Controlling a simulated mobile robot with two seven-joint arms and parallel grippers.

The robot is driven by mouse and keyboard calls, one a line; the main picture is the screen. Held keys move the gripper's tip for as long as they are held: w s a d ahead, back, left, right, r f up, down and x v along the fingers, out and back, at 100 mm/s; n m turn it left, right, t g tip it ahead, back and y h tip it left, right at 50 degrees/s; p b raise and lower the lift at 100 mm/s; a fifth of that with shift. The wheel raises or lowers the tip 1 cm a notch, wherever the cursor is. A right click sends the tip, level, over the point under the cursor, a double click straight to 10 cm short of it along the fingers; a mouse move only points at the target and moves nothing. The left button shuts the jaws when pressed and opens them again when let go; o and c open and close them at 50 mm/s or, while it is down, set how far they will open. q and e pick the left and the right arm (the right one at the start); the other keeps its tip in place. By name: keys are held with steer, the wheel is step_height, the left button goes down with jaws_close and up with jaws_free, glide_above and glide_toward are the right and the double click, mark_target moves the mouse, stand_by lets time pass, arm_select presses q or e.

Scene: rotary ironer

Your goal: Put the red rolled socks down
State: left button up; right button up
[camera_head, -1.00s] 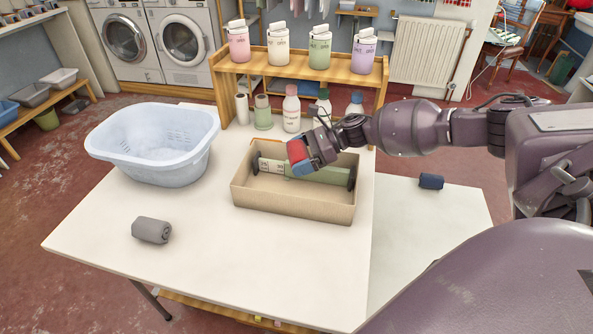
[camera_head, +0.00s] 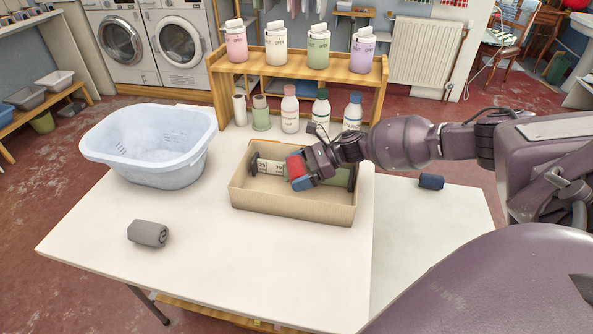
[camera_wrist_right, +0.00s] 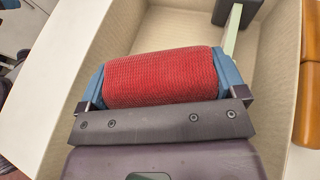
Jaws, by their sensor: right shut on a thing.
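The red rolled socks (camera_head: 295,167) are between the blue-tipped fingers of my right gripper (camera_head: 300,175), over the tan box on the table. The right wrist view shows the red roll (camera_wrist_right: 160,78) clamped lengthwise between both blue fingertips. The tan box (camera_head: 290,204) is open-topped and has a green and white divider (camera_head: 270,167) with dark ends inside. The gripper and socks are at the box opening; whether the socks touch the box floor cannot be told. My left gripper is not in view.
A grey rolled item (camera_head: 148,233) lies on the white table (camera_head: 215,275). A pale blue laundry basket (camera_head: 150,150) stands at the left. Several bottles stand behind the box, below a wooden shelf (camera_head: 300,67). A dark blue roll (camera_head: 431,181) lies right of the box.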

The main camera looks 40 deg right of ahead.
steer(key=shift+s+f, duration=0.1)
steer(key=shift+f, duration=0.2)
